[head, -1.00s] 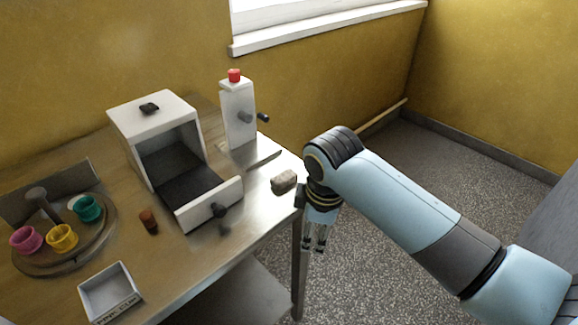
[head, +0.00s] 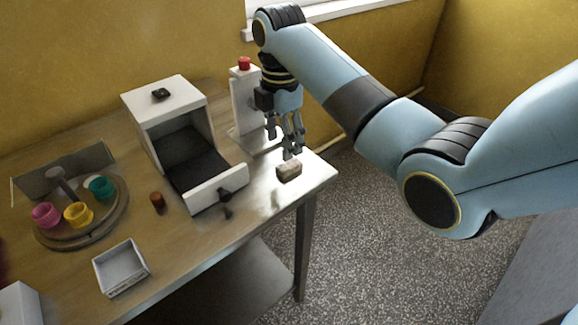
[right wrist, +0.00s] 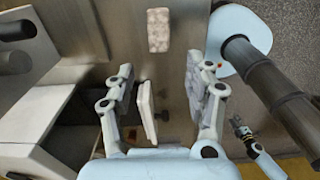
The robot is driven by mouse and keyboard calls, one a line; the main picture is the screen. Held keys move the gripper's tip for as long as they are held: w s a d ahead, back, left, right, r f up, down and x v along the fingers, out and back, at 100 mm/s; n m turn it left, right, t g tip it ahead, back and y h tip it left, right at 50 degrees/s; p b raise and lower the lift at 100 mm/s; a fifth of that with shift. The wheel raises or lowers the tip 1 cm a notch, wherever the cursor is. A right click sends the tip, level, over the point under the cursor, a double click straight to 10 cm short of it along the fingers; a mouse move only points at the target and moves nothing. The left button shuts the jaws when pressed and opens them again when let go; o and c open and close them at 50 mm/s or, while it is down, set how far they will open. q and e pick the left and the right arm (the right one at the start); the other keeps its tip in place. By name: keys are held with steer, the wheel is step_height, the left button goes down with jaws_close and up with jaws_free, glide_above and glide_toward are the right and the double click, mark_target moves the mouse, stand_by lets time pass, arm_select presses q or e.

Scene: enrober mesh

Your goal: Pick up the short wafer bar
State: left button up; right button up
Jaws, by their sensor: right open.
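A short, pale, mottled block that looks like the wafer bar (head: 288,172) lies on the bright metal part of the table near its right end. It also shows at the top of the right wrist view (right wrist: 158,30), beyond my fingertips. My right gripper (head: 291,154) points down, just behind the bar and apparently above the table. Its jaws are open in the right wrist view (right wrist: 168,98), with nothing between them. My left gripper does not show in the head view. A small gripper, probably my left, shows at the right of the wrist view, its jaws unclear.
A white machine (head: 168,112) with an open drawer stands left of the gripper. A white post with a red cap (head: 244,63) is close behind the gripper. A brown piece (head: 157,203), a white tray (head: 146,278) and coloured cups on a round stand are further left.

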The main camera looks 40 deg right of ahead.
mark_target(282, 168)
step_height(282, 168, down, 8)
steer(key=shift+r, duration=0.15)
steer(key=c, duration=0.9)
steer(key=shift+c, duration=0.2)
